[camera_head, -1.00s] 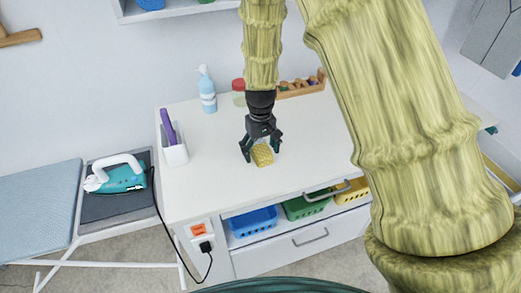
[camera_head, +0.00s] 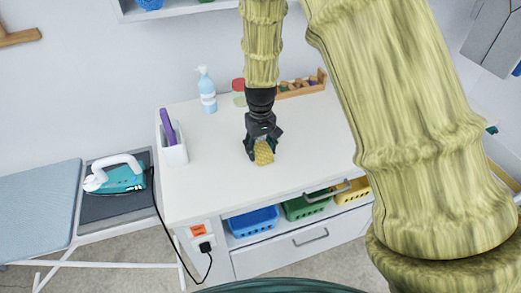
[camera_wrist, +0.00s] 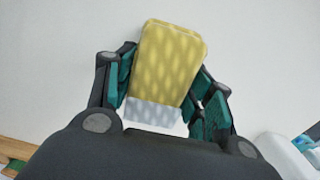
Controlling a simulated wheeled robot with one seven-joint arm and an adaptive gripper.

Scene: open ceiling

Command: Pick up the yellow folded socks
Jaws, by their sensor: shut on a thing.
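The yellow folded socks (camera_head: 264,153) are on or just above the white tabletop, in the middle of the head view. In the wrist view the yellow folded socks (camera_wrist: 168,62) show a dotted yellow pattern with a pale grey-white band at the near end. My gripper (camera_head: 261,146) is black with teal finger pads and points down at them. In the wrist view my gripper (camera_wrist: 163,85) has one finger on each side of the socks, closed on them. I cannot tell whether the socks touch the table.
A white table (camera_head: 220,185) has free room around the socks. A white holder with a purple item (camera_head: 168,128), a blue spray bottle (camera_head: 207,92), a red-lidded jar (camera_head: 239,92) and a wooden rack (camera_head: 303,86) stand at its left and back. An iron (camera_head: 116,178) sits left.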

